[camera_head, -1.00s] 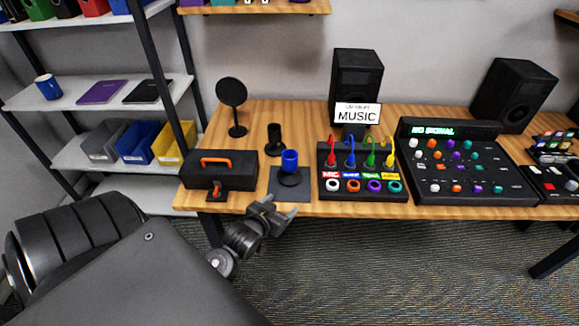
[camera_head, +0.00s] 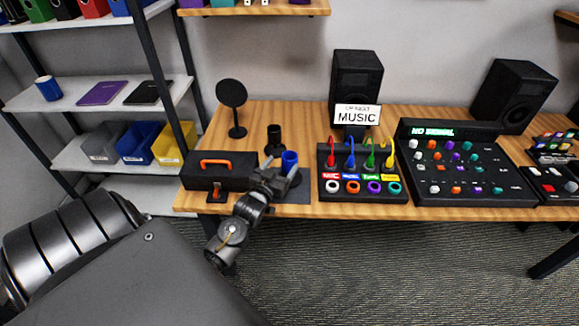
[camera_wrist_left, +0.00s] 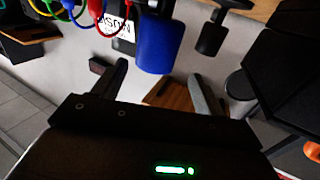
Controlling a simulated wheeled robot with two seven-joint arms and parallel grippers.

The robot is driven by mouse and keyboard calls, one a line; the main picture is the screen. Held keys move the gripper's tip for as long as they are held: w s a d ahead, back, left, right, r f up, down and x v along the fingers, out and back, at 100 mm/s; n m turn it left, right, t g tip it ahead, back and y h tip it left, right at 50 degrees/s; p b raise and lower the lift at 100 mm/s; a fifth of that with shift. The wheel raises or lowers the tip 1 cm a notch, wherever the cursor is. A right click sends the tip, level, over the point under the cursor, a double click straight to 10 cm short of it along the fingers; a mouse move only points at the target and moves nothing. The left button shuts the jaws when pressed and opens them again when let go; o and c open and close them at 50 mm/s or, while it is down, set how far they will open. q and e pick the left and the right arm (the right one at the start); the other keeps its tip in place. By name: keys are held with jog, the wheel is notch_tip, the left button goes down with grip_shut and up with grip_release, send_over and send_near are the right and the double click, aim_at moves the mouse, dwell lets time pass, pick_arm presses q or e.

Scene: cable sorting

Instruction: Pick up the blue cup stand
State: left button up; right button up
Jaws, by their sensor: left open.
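The blue cup stand (camera_head: 290,158) stands upright on a dark mat (camera_head: 299,197) near the table's front edge, between the black toolbox and the cable panel. Its lower part is partly hidden behind my gripper in the head view. My left gripper (camera_head: 282,177) is open and empty, just in front of the cup stand. In the left wrist view the blue cup (camera_wrist_left: 163,42) lies ahead of the two spread fingers, roughly in line with the gap between them. I cannot tell whether a finger touches it. My right gripper is not in view.
The black toolbox (camera_head: 225,178) with an orange handle is close on the left. A short black stand (camera_head: 274,136) is just behind. The cable panel (camera_head: 361,193) with upright colored plugs is close on the right. The mixer (camera_head: 455,181) is farther right.

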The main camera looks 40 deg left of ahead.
aim_at(286, 162)
pick_arm(q)
jog(key=shift+w+r, duration=0.15)
jog(key=shift+w, duration=0.35)
jog(key=x, duration=0.2)
jog(key=p+x, duration=0.1)
jog(key=x, duration=0.1)
jog(key=shift+w+d, duration=0.15)
jog(key=shift+w, duration=0.15)
grip_shut()
